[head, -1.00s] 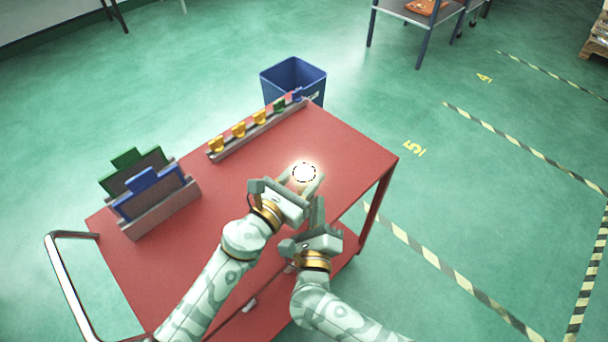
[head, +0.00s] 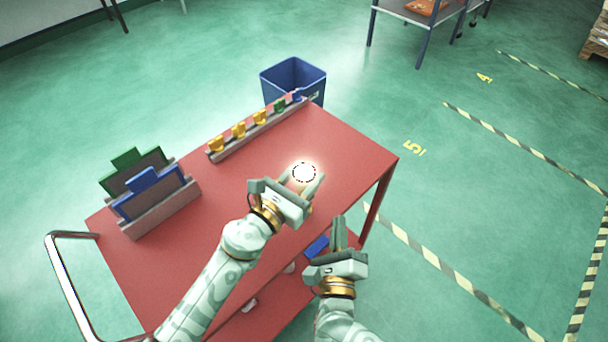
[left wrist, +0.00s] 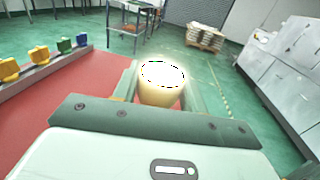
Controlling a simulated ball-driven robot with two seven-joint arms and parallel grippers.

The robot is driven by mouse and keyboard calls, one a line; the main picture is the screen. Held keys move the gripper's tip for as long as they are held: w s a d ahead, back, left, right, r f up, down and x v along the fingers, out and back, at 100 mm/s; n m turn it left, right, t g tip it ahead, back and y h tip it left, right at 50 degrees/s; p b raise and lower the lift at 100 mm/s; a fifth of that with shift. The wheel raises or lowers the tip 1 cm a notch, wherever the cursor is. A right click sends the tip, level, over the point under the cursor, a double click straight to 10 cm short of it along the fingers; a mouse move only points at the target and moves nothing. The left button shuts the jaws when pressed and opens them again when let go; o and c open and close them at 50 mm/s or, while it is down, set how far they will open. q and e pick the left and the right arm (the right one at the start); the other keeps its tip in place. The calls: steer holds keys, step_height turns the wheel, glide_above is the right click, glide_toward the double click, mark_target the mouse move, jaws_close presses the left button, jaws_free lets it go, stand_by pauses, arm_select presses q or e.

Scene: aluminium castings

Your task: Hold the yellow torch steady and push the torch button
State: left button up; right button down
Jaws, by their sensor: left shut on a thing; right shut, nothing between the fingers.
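The torch (head: 304,173) stands on the red cart top with its round end facing up, glowing bright white. In the left wrist view the torch (left wrist: 160,92) shows a pale yellow body below the lit end. My left gripper (head: 302,184) is shut on the torch, one finger on each side of it. My right gripper (head: 339,232) is shut and empty, to the lower right of the torch, by the cart's near right edge and apart from the torch. The torch button is not visible in these frames.
The red cart (head: 340,150) has a rack (head: 262,130) of yellow, green and blue pieces along its far edge. A holder (head: 165,215) with a green and a blue panel stands at left. A blue bin (head: 293,85) is behind the cart. The cart top right of the torch is clear.

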steer(key=shift+s+d, duration=0.25)
arm_select(q)
steer(key=o, duration=1.2)
